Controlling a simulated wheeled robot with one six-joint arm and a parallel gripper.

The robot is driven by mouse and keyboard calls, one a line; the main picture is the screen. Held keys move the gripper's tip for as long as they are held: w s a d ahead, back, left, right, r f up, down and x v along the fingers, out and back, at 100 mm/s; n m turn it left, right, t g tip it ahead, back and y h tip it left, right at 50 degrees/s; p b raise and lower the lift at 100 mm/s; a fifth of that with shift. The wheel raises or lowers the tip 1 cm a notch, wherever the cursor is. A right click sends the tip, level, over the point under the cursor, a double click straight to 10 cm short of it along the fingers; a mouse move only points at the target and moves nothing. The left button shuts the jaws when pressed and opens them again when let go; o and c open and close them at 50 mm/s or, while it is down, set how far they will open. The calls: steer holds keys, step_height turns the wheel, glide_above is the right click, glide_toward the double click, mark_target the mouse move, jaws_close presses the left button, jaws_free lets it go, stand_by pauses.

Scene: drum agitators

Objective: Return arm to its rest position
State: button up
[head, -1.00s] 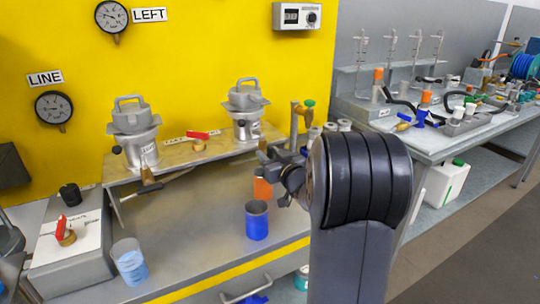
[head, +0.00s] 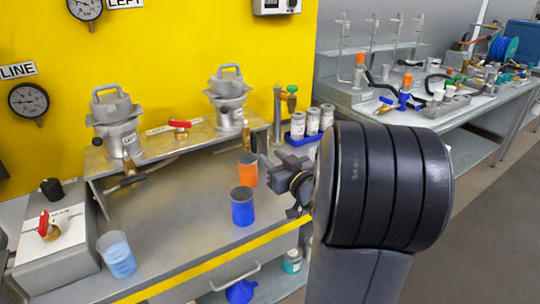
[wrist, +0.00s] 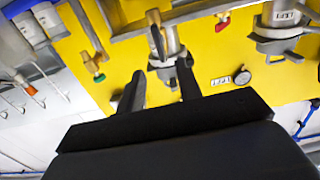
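My arm's large black ribbed joint fills the right front of the head view and hides part of the arm behind it. The part of my gripper (head: 285,168) that shows is just left of that joint, above the bench beside the orange cup (head: 247,169) and the blue cup (head: 242,206). In the wrist view, the two dark fingers of my gripper (wrist: 160,88) stand apart with nothing held between them. A metal vessel (wrist: 163,38) and the yellow wall show beyond the fingertips, upside down.
The grey bench (head: 190,225) holds a light blue cup (head: 117,254) and a shelf with two lidded vessels (head: 117,125). White jars (head: 312,121) in a blue tray stand close behind my gripper. A cluttered side bench (head: 445,122) is at right, with open floor before it.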

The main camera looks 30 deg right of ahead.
mark_target(256, 143)
steer(key=shift+w, duration=0.1)
steer(key=w, duration=1.1)
steer(key=shift+a, duration=0.25)
steer(key=shift+r+m+p, duration=0.15)
steer(key=shift+m+p, duration=0.3)
steer(key=shift+m, duration=0.05)
steer(key=shift+s+d+m+p, duration=0.15)
steer(key=shift+m+p, duration=0.35)
steer(key=shift+m, duration=0.4)
steer(key=shift+f, duration=0.2)
